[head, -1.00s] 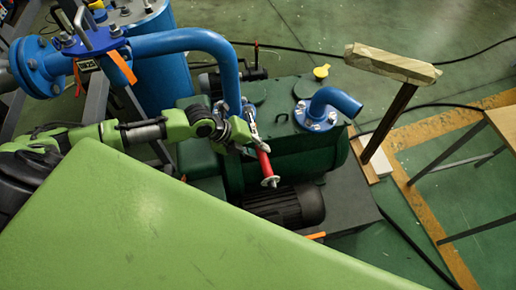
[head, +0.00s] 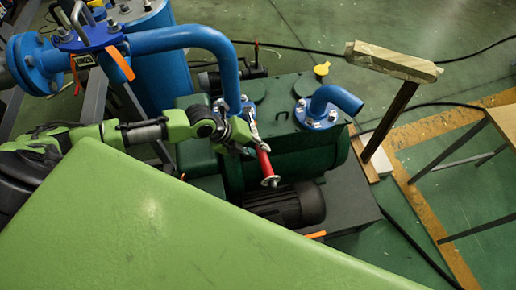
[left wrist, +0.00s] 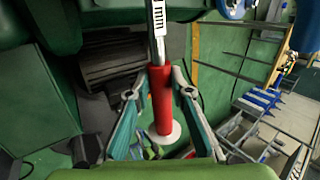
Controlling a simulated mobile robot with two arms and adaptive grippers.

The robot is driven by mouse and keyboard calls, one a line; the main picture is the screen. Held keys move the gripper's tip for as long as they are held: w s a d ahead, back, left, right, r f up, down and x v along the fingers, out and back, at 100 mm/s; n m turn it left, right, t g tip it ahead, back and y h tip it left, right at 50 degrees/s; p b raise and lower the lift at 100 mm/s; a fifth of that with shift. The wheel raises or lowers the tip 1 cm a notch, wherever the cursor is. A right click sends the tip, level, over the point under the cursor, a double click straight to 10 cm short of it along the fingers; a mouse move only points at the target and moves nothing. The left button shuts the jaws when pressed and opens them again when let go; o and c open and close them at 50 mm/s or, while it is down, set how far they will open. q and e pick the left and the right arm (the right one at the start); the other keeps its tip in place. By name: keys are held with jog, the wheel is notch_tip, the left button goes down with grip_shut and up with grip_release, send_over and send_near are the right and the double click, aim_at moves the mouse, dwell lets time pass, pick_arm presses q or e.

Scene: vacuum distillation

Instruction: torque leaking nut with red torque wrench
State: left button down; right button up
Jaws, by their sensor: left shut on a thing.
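The red torque wrench (head: 265,164) is in my left gripper (head: 257,144), which is shut on its red handle. In the left wrist view the handle (left wrist: 160,98) stands between the two fingers, with a pale round end cap below and a metal shaft with dark markings above. In the head view the wrench head reaches the foot of the blue pipe (head: 232,85), by its flange on the green pump. The leaking nut cannot be made out there; I cannot tell whether the wrench head is seated on it. My right gripper is not in view.
The dark green pump (head: 285,155) lies under the wrench, with a black motor (head: 288,205) in front. A blue elbow pipe (head: 335,97) rises to the right. A post with a wooden top (head: 392,62) and a table (head: 504,120) stand further right.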

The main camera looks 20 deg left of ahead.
pick_arm(q)
jog(key=shift+w+d+r+p, duration=0.3)
jog(key=shift+d+p, duration=0.05)
jog(key=shift+d, duration=0.05)
jog(key=w+d+n+y, duration=0.2)
jog(key=w+n, duration=0.2)
jog(key=w, duration=0.1)
jog(key=w+d+n+t+y, duration=0.1)
jog(key=w+d+n+y, duration=0.1)
jog(key=w+n, duration=0.2)
jog(key=w+d+n+t+y, duration=0.1)
jog(key=w+d+n+y, duration=0.1)
jog(key=w+n, duration=0.2)
jog(key=shift+w+d+f+y+p, duration=0.1)
jog(key=shift+w+f+y+p, duration=0.1)
jog(key=shift+w, duration=0.55)
jog(key=shift+w+f+y+p, duration=0.1)
jog(key=shift+w+f+y, duration=0.1)
jog(key=shift+w, duration=0.5)
jog(key=shift+w+n, duration=0.2)
jog(key=shift+n, duration=0.1)
jog(key=shift+r, duration=0.1)
